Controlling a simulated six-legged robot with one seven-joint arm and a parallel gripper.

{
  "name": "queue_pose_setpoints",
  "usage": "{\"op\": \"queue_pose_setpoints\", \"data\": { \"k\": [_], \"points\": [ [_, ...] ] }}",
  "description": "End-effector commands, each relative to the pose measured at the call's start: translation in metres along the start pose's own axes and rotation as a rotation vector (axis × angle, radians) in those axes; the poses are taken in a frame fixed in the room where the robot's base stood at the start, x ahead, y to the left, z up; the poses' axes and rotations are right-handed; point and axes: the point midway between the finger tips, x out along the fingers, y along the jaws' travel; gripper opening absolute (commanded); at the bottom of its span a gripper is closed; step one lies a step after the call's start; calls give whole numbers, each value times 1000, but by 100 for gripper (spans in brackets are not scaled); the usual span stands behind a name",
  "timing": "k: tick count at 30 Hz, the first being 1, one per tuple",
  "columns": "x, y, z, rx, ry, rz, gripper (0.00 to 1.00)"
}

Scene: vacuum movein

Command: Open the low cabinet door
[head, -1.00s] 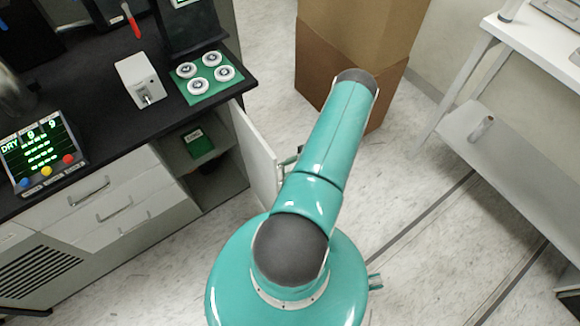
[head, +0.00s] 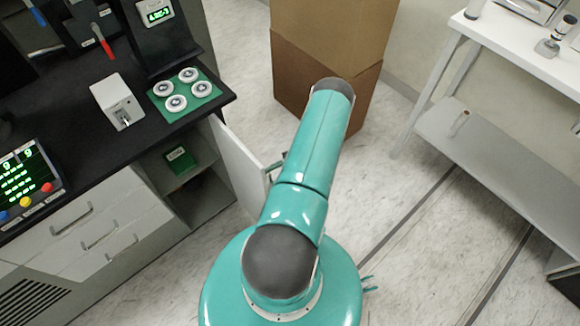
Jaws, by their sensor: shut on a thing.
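The low cabinet (head: 203,203) is at the left, under the black counter. Its white door (head: 241,168) stands open, swung out to the right, and the dark inside shows. A green box (head: 180,159) sits on the shelf inside. My gripper (head: 274,167) is at the outer side of the door, near its free edge, shut on the door handle. My own teal arm hides most of the gripper and the handle.
The counter (head: 75,140) bears a white device (head: 118,102), a green mat with white discs (head: 213,95) and a button panel (head: 28,180). Cardboard boxes (head: 315,80) stand behind my arm. A white table (head: 520,55) is at the right. The floor between is clear.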

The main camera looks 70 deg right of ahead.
Motion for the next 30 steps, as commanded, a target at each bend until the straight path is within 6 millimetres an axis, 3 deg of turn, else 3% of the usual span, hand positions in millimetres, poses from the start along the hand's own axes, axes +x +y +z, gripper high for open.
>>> {"op": "queue_pose_setpoints", "data": {
  "k": [15,21,30],
  "points": [
    [-106,0,-1,-2,4,0,32],
    [-124,1,-1,0,4,1,32],
    [-126,1,0,2,3,2,32]
  ]
}}
